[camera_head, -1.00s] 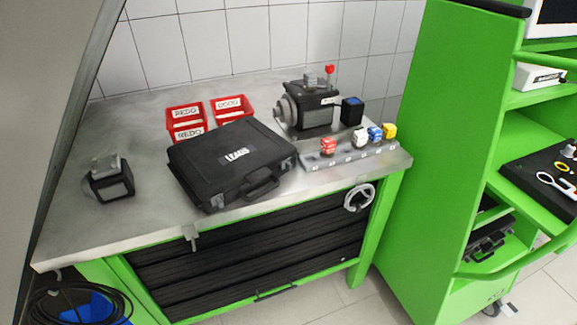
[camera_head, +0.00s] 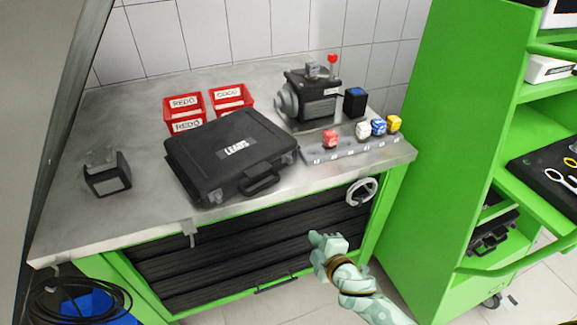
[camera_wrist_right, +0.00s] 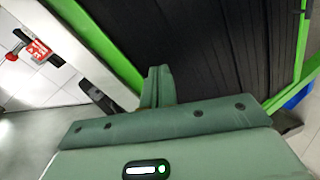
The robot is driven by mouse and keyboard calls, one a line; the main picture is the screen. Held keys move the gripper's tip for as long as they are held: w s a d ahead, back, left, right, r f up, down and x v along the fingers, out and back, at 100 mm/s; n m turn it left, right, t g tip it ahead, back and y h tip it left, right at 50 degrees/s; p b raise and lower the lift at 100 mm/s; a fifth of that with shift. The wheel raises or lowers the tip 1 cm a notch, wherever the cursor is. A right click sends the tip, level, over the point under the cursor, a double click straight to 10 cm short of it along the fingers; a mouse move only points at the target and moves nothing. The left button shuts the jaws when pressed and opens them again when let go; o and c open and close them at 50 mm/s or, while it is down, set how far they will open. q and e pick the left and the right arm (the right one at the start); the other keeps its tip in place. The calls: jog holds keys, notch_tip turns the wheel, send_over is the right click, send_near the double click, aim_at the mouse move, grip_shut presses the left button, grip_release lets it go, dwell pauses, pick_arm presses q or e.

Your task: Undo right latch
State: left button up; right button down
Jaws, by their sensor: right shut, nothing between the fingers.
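The black case (camera_head: 225,155), marked LEADS, lies closed on the steel bench top with its handle (camera_head: 262,180) facing the front edge. A small latch (camera_head: 287,158) shows at the right of its front side; its exact state is too small to tell. My right gripper (camera_head: 322,238) is shut and empty. It is in front of the bench drawers, below the bench top and well apart from the case. In the right wrist view its fingers (camera_wrist_right: 157,85) are together before the dark drawer fronts. My left gripper is not in view.
Red bins (camera_head: 185,108) stand behind the case. A pump (camera_head: 308,98) and a rail (camera_head: 350,148) with coloured blocks stand to its right. A grey handwheel (camera_head: 361,191) is at the bench front. A green cabinet (camera_head: 440,150) bounds the right side.

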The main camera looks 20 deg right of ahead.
aim_at(292, 162)
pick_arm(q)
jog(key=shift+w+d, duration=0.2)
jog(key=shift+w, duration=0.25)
pick_arm(e)
jog(key=w+a+r+n+t, duration=0.1)
jog(key=r+n+t, duration=0.1)
jog(key=r, duration=0.5)
jog(key=w+a+r+n+t, duration=0.1)
jog(key=w+r+n+t, duration=0.1)
jog(key=r, duration=0.5)
jog(key=shift+w+r+y, duration=0.15)
jog(key=shift+y, duration=0.25)
jog(key=shift+w+a, duration=0.1)
jog(key=w, duration=0.6)
jog(key=w+a, duration=0.1)
jog(key=w, duration=0.2)
jog(key=shift+w, duration=0.4)
pick_arm(q)
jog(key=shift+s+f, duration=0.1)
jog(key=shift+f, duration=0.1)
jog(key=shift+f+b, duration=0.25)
jog(key=shift+b, duration=0.2)
pick_arm(e)
jog(key=shift+w+d, duration=0.2)
jog(key=shift+d, duration=0.4)
jog(key=shift+w+d, duration=0.2)
jog(key=shift+d, duration=0.35)
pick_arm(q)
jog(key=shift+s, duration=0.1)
